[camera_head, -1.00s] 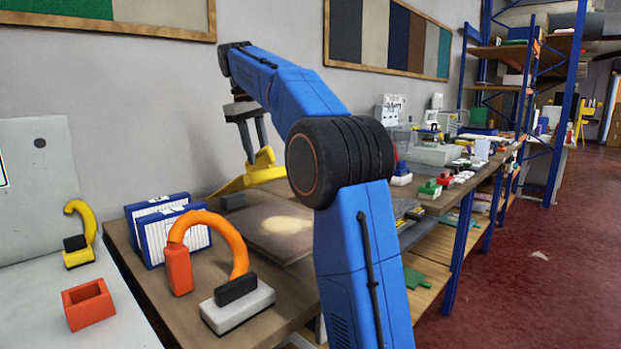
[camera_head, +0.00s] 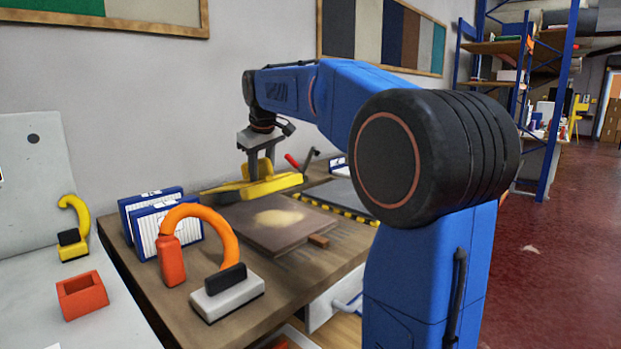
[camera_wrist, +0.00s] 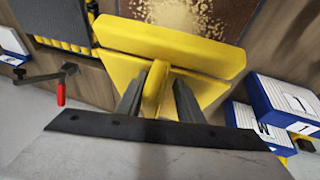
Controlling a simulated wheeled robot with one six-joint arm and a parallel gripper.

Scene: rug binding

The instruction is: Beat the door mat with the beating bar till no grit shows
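The door mat (camera_head: 265,238) is a flat brown square on the wooden bench, with a pale sandy patch of grit (camera_head: 278,217) near its middle. The grit (camera_wrist: 175,12) also shows at the top of the wrist view. My gripper (camera_head: 257,168) is above the mat's far side, near the wall. The yellow beating bar (camera_head: 270,186) hangs below it. In the wrist view, my gripper's fingers (camera_wrist: 157,92) close around the upright handle of the beating bar (camera_wrist: 165,45). Whether the bar touches the mat is unclear.
Blue-and-white boxes (camera_head: 168,235) and an orange hooked tool (camera_head: 205,218) stand left of the mat. A red-handled clamp (camera_head: 292,161) and a yellow-black striped edge (camera_head: 340,209) lie beyond it.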

